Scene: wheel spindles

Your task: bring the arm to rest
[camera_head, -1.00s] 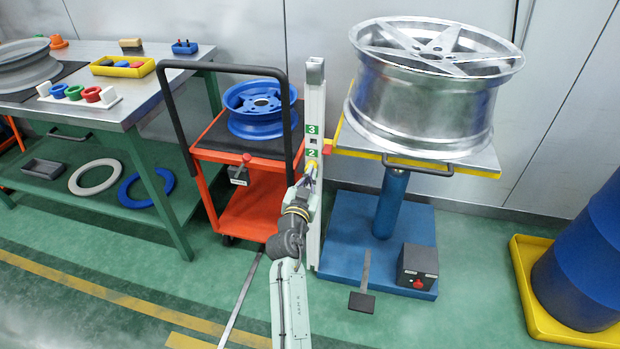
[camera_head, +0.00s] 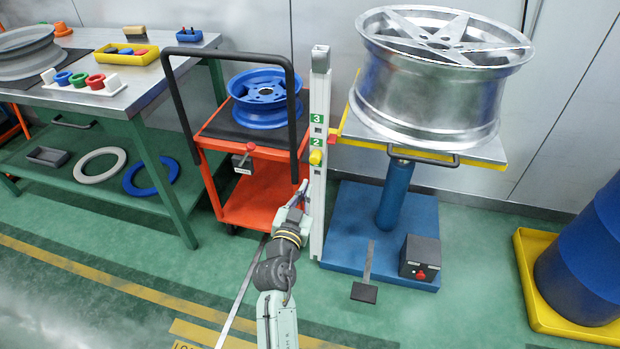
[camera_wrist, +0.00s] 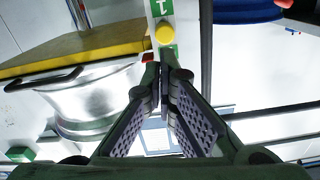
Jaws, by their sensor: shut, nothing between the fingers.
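My gripper (camera_head: 302,188) is in front of the white post, a little below the yellow knob (camera_head: 315,157). Its fingers are shut and empty. In the wrist view my gripper's fingertips (camera_wrist: 166,72) are together, and the yellow knob (camera_wrist: 165,34) shows beyond them, apart from them. The white post (camera_head: 319,100) stands upright, with green labels 3 and 2 on it. My arm reaches up from the bottom middle of the head view.
A silver wheel (camera_head: 430,90) lies on a lift table (camera_head: 490,153) right of the post. A blue wheel (camera_head: 262,108) lies on an orange cart (camera_head: 262,200) to the left. A workbench (camera_head: 130,98) stands far left. A blue drum (camera_head: 590,265) stands right. Green floor is open in front.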

